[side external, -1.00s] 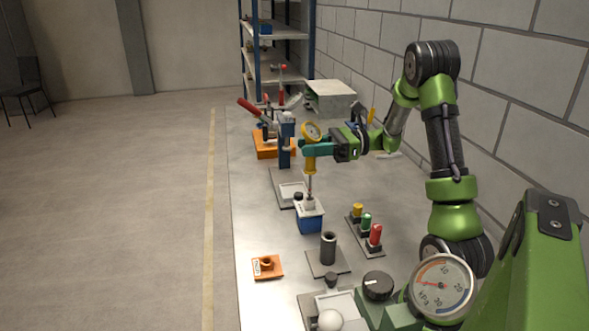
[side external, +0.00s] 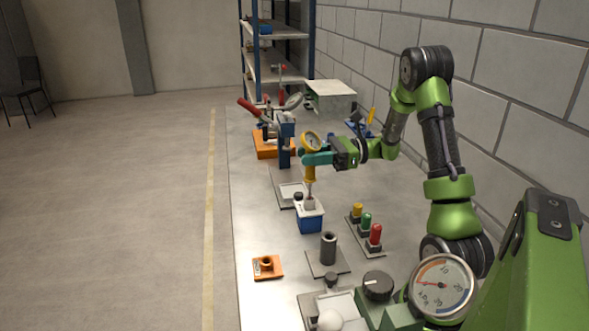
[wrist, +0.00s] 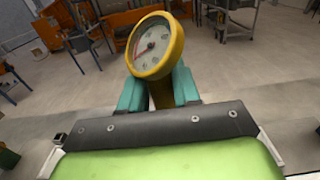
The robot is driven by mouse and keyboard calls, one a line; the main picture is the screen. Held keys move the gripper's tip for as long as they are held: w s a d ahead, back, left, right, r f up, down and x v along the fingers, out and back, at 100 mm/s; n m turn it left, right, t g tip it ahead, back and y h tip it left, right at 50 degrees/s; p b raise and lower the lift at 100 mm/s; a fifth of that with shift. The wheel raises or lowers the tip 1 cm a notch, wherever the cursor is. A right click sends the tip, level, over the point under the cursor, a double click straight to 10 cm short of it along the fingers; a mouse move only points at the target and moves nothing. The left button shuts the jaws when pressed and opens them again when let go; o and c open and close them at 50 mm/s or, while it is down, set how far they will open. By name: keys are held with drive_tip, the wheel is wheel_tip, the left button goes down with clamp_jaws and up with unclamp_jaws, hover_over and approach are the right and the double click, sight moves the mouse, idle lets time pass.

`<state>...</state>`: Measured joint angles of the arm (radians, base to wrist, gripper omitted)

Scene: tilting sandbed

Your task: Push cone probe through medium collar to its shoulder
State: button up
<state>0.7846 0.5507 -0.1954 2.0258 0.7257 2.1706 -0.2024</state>
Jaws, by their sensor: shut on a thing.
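The probe has a yellow handle (side external: 310,173) and a round dial gauge (side external: 311,141) on top. It stands upright over a blue box (side external: 310,225) with a pale top. Its lower end meets a grey, collar-like piece (side external: 310,204) on that top; the tip is hidden, and I cannot tell the collar's size or whether the shoulder touches it. My gripper (side external: 309,159), with teal fingers, is shut on the probe below the dial. The wrist view shows the dial (wrist: 155,46) between my gripper's fingers (wrist: 158,92).
A rack of yellow, green and red pegs (side external: 366,224) stands to the right of the box. A dark cylinder on a plate (side external: 328,248) and an orange plate with a ring (side external: 267,267) are nearer the camera. An orange-based clamp fixture (side external: 266,143) stands behind.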

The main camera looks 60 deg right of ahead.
sight(311, 176)
drive_tip(key=shift+f, duration=2.9)
idle(0.4)
